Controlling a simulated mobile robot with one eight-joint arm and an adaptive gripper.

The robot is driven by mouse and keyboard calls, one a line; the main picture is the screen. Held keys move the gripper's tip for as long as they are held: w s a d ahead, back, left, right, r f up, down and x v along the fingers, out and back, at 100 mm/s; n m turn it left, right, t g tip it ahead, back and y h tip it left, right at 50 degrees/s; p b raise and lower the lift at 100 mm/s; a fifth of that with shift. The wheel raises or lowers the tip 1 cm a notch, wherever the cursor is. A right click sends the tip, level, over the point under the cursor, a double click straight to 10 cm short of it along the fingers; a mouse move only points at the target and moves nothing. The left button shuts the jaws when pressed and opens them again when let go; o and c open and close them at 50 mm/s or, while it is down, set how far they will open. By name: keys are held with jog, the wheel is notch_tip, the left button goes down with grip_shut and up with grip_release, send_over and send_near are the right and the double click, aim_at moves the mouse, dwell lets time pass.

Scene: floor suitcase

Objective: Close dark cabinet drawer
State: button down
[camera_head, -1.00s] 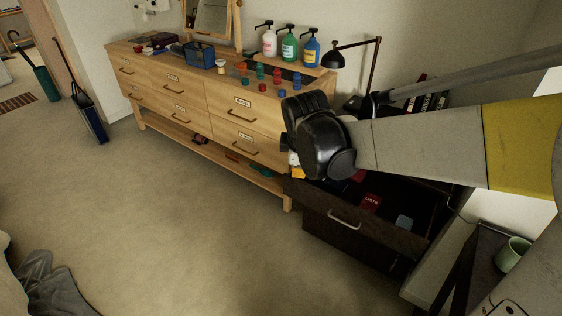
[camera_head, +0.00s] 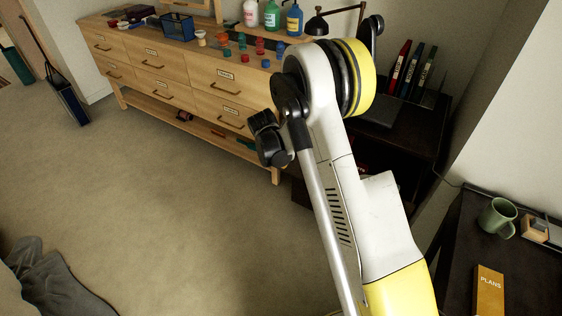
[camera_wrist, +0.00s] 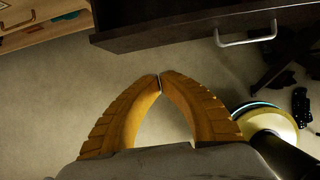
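The dark cabinet (camera_head: 415,135) stands in the corner, right of the wooden dresser in the head view. My arm hides most of its drawer there; a dark piece of the drawer (camera_head: 302,193) shows left of the arm. In the wrist view the dark drawer front (camera_wrist: 160,30) spans the top, with a silver bar handle (camera_wrist: 245,38) at right. My gripper (camera_wrist: 159,80) has its orange fingertips together with nothing between them. The tips are apart from the drawer front and left of the handle in the picture. How far the drawer stands out is hidden.
The wooden dresser (camera_head: 185,80) stands left of the cabinet, with bottles and small pots on top. A dark side table (camera_head: 455,225) with a green mug (camera_head: 497,216) and a yellow book (camera_head: 489,290) is at right.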

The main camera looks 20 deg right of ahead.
aim_at(289, 164)
jog(key=w+d+f+b, duration=0.1)
jog(key=f, duration=0.1)
jog(key=w+d+f+b, duration=0.1)
jog(key=d, duration=0.1)
jog(key=w+d+f+b, duration=0.1)
jog(key=f, duration=0.1)
jog(key=shift+w+d+f+b, duration=0.15)
jog(key=shift+d+f+b, duration=0.05)
jog(key=shift+f+b, duration=0.1)
jog(key=shift+w+d+r, duration=0.1)
jog(key=shift+w+d, duration=0.15)
jog(key=shift+d, duration=0.1)
